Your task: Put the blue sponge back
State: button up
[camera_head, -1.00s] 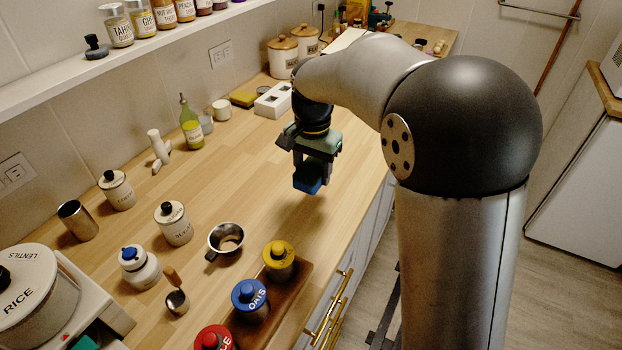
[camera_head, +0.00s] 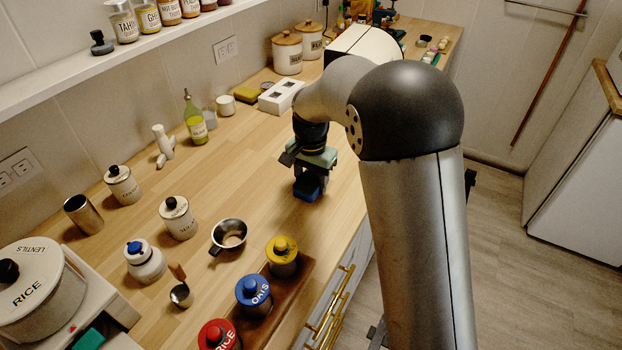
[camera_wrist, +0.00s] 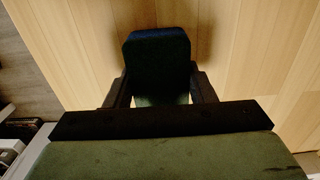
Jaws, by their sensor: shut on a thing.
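The blue sponge (camera_head: 309,187) is held under my gripper (camera_head: 310,176), low over the wooden counter in the head view. In the wrist view the sponge (camera_wrist: 158,62) shows dark blue between the two fingers of my gripper (camera_wrist: 160,88), which is shut on it. I cannot tell for certain whether the sponge touches the counter.
A white block with square holes (camera_head: 281,97) lies by the wall, with a yellow sponge (camera_head: 246,94) beside it. A green-yellow bottle (camera_head: 196,122) stands nearer. A metal cup (camera_head: 229,235) and a wooden tray (camera_head: 301,279) of jars stand in front. The counter's middle is clear.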

aim_at(311, 178)
jog(key=o, duration=0.9)
jog(key=shift+f, duration=0.1)
jog(key=shift+o, duration=0.2)
notch_tip(311, 178, up, 12)
jog(key=s+d+f+n, duration=0.2)
jog(key=s+d, duration=0.3)
jog(key=s, duration=0.4)
jog(key=s+d+f+n, duration=0.2)
jog(key=s+d, duration=0.3)
jog(key=s, duration=0.5)
jog(key=s+d+f+n, duration=0.2)
jog(key=s+d, duration=0.3)
jog(key=s, duration=0.4)
jog(key=shift+s+f, duration=0.3)
jog(key=shift+f, duration=0.35)
